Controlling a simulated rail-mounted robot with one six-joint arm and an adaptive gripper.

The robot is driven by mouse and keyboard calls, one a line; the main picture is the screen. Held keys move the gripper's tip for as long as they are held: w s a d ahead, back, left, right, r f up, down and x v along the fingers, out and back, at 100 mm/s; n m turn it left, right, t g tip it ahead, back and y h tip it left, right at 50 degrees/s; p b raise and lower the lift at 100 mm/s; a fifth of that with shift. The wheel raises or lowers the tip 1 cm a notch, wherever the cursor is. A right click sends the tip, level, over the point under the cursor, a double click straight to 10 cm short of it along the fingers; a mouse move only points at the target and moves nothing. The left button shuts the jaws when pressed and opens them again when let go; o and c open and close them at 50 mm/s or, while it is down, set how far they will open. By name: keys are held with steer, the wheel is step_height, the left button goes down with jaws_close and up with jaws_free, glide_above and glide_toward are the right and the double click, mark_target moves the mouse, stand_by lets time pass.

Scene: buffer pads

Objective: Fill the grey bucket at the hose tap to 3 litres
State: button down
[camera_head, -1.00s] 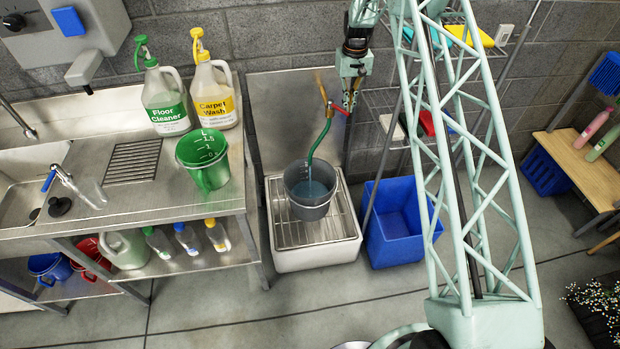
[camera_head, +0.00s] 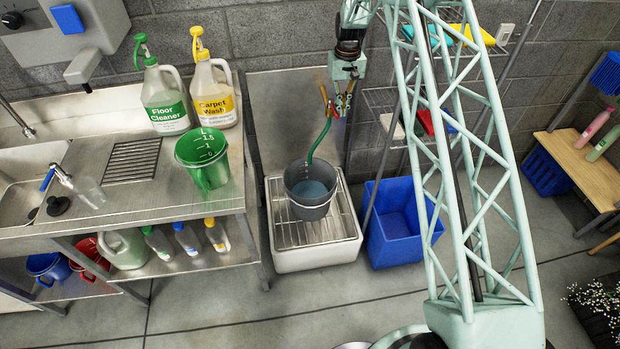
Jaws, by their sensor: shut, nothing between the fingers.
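The grey bucket (camera_head: 309,208) stands upright on the grated floor sink, with bluish water (camera_head: 313,190) inside. Its litre marks are too small to read. The green hose (camera_head: 322,142) hangs from the brass tap (camera_head: 323,92) on the steel splashback, its end over the bucket. No stream shows below it. My gripper (camera_head: 342,116) is shut and empty, pointing down right beside the tap, above and behind the bucket. The tap's red handle is largely hidden at the gripper; I cannot tell whether they touch.
The white floor sink (camera_head: 315,257) has a metal grate. On the left steel counter (camera_head: 110,215) are a green measuring jug (camera_head: 205,172) and two cleaner bottles. A wire shelf (camera_head: 375,97) is behind my arm.

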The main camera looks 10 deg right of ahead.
steer(key=shift+r, duration=0.1)
stand_by(0.4)
step_height(320, 180, up, 7)
steer(key=p, duration=0.1)
steer(key=shift+p, duration=0.4)
stand_by(1.3)
